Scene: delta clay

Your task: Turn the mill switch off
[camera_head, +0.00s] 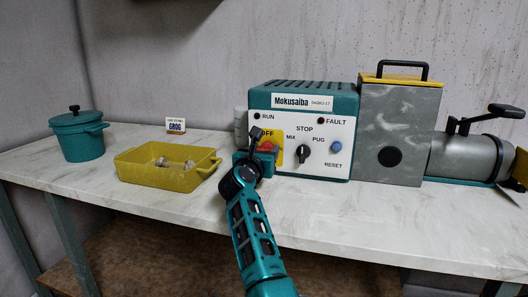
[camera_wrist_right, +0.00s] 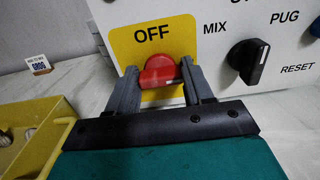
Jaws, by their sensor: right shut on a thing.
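The mill (camera_head: 305,130) is a teal and white box labelled Mokusaiba at the back of the bench. The left gripper is not in view.
A black selector knob (camera_head: 303,154) and a blue reset button (camera_head: 336,147) are right of the switch. A yellow tray (camera_head: 150,176) with small pieces, a teal lidded pot (camera_head: 78,140) and a GROG card (camera_head: 175,125) stand to the left. The bench front is clear.

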